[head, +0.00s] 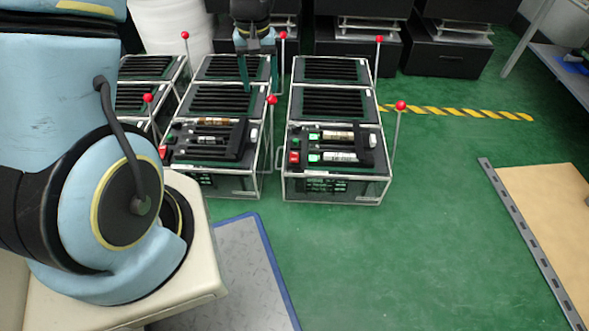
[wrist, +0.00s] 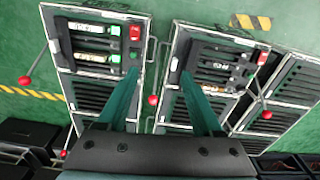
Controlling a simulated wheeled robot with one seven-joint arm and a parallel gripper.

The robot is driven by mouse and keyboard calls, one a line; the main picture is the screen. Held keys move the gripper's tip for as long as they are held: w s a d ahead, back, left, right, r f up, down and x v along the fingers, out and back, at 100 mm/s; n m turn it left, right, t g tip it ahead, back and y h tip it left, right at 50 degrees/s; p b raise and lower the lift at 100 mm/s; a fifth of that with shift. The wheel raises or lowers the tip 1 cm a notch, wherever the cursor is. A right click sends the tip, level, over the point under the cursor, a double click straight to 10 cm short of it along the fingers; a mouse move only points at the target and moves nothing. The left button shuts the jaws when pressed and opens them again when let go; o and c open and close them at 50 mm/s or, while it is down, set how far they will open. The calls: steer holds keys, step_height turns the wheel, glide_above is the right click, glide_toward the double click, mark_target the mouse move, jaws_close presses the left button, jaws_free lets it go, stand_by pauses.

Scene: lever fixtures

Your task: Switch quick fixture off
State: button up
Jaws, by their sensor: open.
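The quick fixtures are grey framed boxes with black slotted tops and red-ball levers. The front middle fixture (head: 215,180) has a lever with a red ball (head: 271,100) at its right side, standing roughly upright. In the wrist view a red ball (wrist: 153,100) shows in the gap between my fingers; it looks like that same lever's. My gripper (head: 259,87) is open above the middle column, and its two teal fingers (wrist: 159,77) are apart with nothing held. The front right fixture (head: 336,188) has a lever with a red ball (head: 400,105) leaning slightly right. Which fixture is meant cannot be told.
More levers with red balls stand at the back right (head: 378,39), back middle (head: 282,35) and left (head: 148,98). Black boxes (head: 447,55) stand behind. Green floor lies open to the right, with a yellow-black stripe (head: 460,111) and a tan-topped platform (head: 550,220).

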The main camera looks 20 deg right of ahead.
steer(key=m+b, duration=0.1)
steer(key=b, duration=0.8)
glide_above(294, 156)
step_height(294, 156, down, 17)
step_height(294, 156, down, 10)
steer(key=b, duration=0.5)
steer(key=shift+s, duration=0.15)
steer(key=shift+c, duration=0.2)
steer(key=shift+r, duration=0.1)
jaws_close()
